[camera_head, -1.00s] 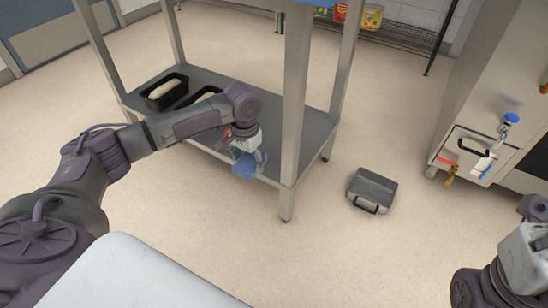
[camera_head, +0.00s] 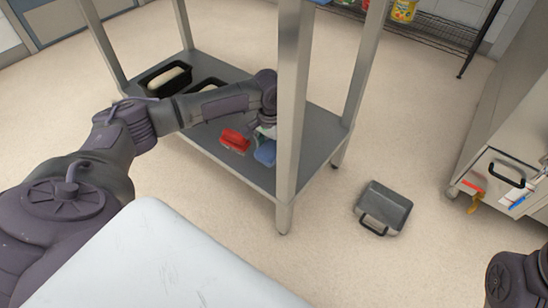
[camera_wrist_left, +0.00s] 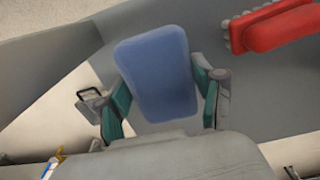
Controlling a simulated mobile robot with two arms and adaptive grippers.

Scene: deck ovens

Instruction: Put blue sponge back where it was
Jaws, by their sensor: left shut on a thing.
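The blue sponge (camera_head: 265,152) is in my left gripper (camera_head: 262,138), over the lower shelf (camera_head: 318,128) of the metal rack, close to the front leg. In the left wrist view the sponge (camera_wrist_left: 158,72) fills the space between the two green-padded fingers of the left gripper (camera_wrist_left: 162,98), which are shut on its sides. The shelf lies below it; I cannot tell whether the sponge touches it. A red brush (camera_head: 235,140) lies on the shelf to the left of the sponge, and it also shows in the left wrist view (camera_wrist_left: 275,27). My right gripper is out of view.
The rack's front leg (camera_head: 292,110) stands right beside the left gripper. Black loaf pans (camera_head: 165,78) sit at the shelf's far left. A grey case (camera_head: 384,208) lies on the floor to the right. A steel cabinet (camera_head: 490,180) with hanging tools stands further right.

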